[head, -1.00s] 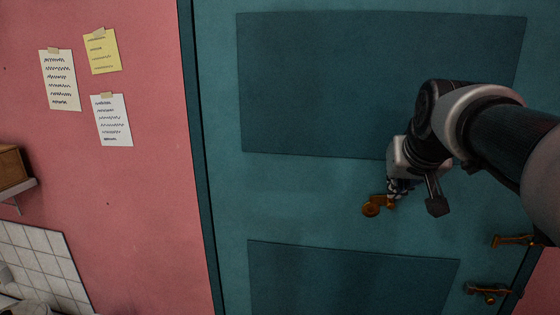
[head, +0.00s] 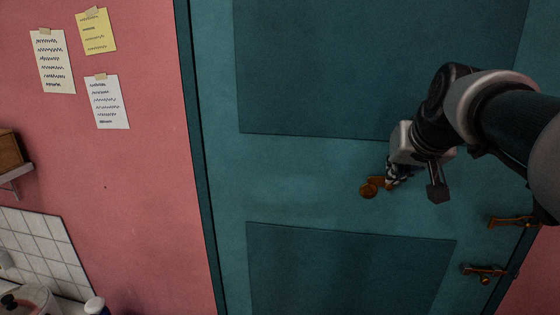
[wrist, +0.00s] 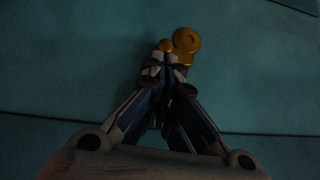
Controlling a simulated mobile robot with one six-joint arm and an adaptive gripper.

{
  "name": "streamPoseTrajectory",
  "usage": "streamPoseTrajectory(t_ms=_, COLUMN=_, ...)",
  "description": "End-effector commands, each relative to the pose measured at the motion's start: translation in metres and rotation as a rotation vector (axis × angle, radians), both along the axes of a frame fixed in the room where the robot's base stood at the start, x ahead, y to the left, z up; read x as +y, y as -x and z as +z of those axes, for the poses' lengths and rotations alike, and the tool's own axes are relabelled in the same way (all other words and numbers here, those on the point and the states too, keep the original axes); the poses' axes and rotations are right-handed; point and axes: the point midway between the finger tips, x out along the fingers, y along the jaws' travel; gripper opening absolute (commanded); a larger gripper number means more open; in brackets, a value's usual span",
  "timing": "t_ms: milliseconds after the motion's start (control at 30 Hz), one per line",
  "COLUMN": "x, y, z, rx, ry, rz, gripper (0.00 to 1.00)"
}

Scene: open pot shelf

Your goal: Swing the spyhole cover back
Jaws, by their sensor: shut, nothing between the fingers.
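The brass spyhole fitting (head: 368,190) sits on the teal door, between its two dark panels. It shows as a round disc with a smaller brass part at its upper right. In the wrist view the round brass disc (wrist: 187,40) has a ring on its face, with a small brass knob beside it at left. I cannot tell for certain which part is the cover. My gripper (head: 390,180) is shut and empty, its tips right at the fitting's right side. In the wrist view the fingertips (wrist: 165,62) are just below the knob and hide part of the fitting; contact is unclear.
The teal door (head: 300,185) fills the middle. A brass handle (head: 512,221) and a lock plate (head: 484,270) are at its right edge, below my arm. Paper notes (head: 107,101) hang on the pink wall at left. The door left of the fitting is clear.

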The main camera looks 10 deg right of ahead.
Motion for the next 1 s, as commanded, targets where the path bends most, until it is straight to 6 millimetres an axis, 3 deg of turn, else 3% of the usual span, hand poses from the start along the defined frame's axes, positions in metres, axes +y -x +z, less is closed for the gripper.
streamPoseTrajectory(t_ms=667, x=-0.007, y=0.002, z=-0.007, rx=-0.039, ry=-0.135, rz=-0.002, gripper=0.0)
streamPoseTrajectory(t_ms=1000, x=-0.013, y=0.004, z=-0.016, rx=-0.083, ry=-0.284, rz=-0.003, gripper=0.0)
